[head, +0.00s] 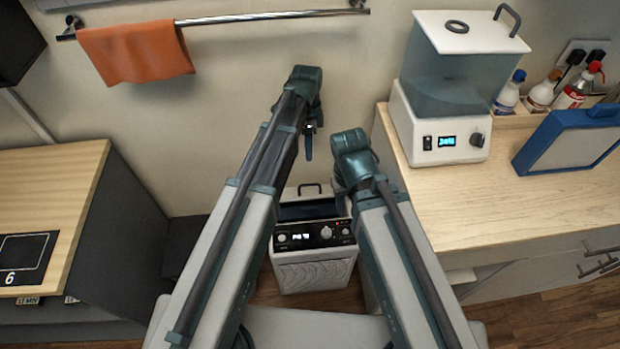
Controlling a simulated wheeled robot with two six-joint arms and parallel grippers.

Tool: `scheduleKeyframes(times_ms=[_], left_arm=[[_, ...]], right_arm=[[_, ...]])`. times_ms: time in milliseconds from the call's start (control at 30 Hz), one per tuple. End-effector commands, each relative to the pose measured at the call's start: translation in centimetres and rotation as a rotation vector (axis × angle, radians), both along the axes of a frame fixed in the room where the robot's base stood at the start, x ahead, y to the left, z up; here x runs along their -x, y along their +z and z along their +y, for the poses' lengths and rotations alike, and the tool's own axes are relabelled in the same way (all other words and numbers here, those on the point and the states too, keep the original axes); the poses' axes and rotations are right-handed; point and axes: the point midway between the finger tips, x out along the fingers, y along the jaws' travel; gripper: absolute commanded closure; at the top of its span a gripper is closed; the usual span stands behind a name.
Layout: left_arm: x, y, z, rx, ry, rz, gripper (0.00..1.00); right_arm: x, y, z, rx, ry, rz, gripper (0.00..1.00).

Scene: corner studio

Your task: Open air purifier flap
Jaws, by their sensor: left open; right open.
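The air purifier appears to be the white box (312,277) on the floor between my arms, with a black control panel (300,238), lit display, knobs and a front grille. Its dark top section (308,211) lies below a thin handle (310,187); whether this is the flap, and whether it is open, I cannot tell. My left gripper (309,145) is open and empty, pointing down near the wall, above and behind the box. My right gripper (341,187) is open, above the box's right side; its fingers are mostly hidden by its wrist.
A wooden counter (540,205) on the right holds a white appliance with a clear tank (440,110), several bottles (540,92) and a blue-framed panel (570,142). A wooden-topped cabinet (70,170) stands left. An orange towel (135,52) hangs on a wall rail (270,15).

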Motion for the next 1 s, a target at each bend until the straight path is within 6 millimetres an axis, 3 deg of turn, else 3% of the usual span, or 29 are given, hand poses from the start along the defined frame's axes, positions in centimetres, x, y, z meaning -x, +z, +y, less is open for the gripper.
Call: scheduleKeyframes(times_ms=[267, 1000], left_arm=[[0.3, -2.5, 0.0, 0.000, 0.001, 0.000, 0.58], [1.5, -12.7, -0.3, 0.000, 0.002, -0.001, 0.58]], right_arm=[[0.0, -2.5, 0.0, 0.000, 0.000, 0.000, 0.50], [0.0, -12.6, 0.0, 0.000, 0.000, 0.000, 0.50]])
